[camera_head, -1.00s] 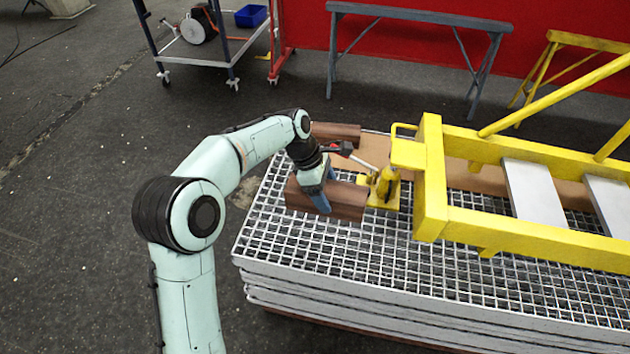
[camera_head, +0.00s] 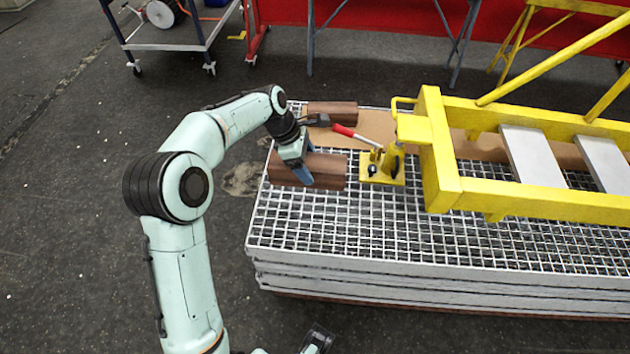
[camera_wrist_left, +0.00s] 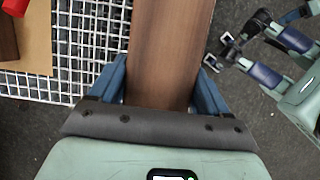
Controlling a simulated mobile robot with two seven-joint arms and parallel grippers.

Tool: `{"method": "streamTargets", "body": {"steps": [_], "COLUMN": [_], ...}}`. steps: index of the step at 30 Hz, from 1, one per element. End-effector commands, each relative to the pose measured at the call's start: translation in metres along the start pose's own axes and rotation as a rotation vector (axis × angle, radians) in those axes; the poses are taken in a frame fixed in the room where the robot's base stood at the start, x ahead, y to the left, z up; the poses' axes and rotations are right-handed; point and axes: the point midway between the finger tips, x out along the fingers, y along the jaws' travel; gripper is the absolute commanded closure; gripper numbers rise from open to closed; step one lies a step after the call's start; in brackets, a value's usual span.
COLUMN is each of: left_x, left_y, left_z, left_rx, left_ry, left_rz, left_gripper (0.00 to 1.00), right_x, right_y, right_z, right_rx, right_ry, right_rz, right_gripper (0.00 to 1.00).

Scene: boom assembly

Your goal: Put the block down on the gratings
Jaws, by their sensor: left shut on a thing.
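A brown wooden block (camera_head: 328,171) is held in my left gripper (camera_head: 306,178), which is shut across its width. In the head view the block is over the left end of the stacked gratings (camera_head: 330,235), left of the yellow jack (camera_head: 383,166) with a gap between them. In the left wrist view the block (camera_wrist_left: 170,50) runs up between the fingers, with grating on its left and floor on its right. I cannot tell whether it touches the grating. My right gripper (camera_wrist_left: 224,52) shows small at the right of that view; its jaw state is unclear.
The yellow boom frame (camera_head: 445,190) overhangs the gratings on the right. The front left grating area is bare.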

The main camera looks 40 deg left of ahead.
Motion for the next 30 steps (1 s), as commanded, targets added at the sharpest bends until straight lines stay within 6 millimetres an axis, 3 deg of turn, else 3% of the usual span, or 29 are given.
{"method": "streamTargets", "body": {"steps": [9, 15, 25, 30], "left_x": [0.077, 0.116, 0.14, 0.164], "left_y": [-0.001, -0.001, -0.001, -0.001], "left_z": [-0.032, -0.048, -0.058, -0.068], "left_rx": [-0.001, 0.0, 0.001, -0.001], "left_ry": [0.0, -0.001, 0.0, 0.0], "left_rz": [-0.005, -0.003, -0.002, -0.004], "left_gripper": [0.79, 0.79, 0.79, 0.79], "right_x": [0.013, 0.018, 0.02, 0.024], "right_y": [0.002, 0.002, 0.002, 0.003], "right_z": [-0.007, -0.011, -0.013, -0.015], "right_rx": [-0.002, -0.003, -0.004, -0.004], "right_ry": [0.019, 0.029, 0.035, 0.041], "right_rz": [-0.005, -0.007, -0.008, -0.009], "right_gripper": [0.57, 0.57, 0.57, 0.57]}}
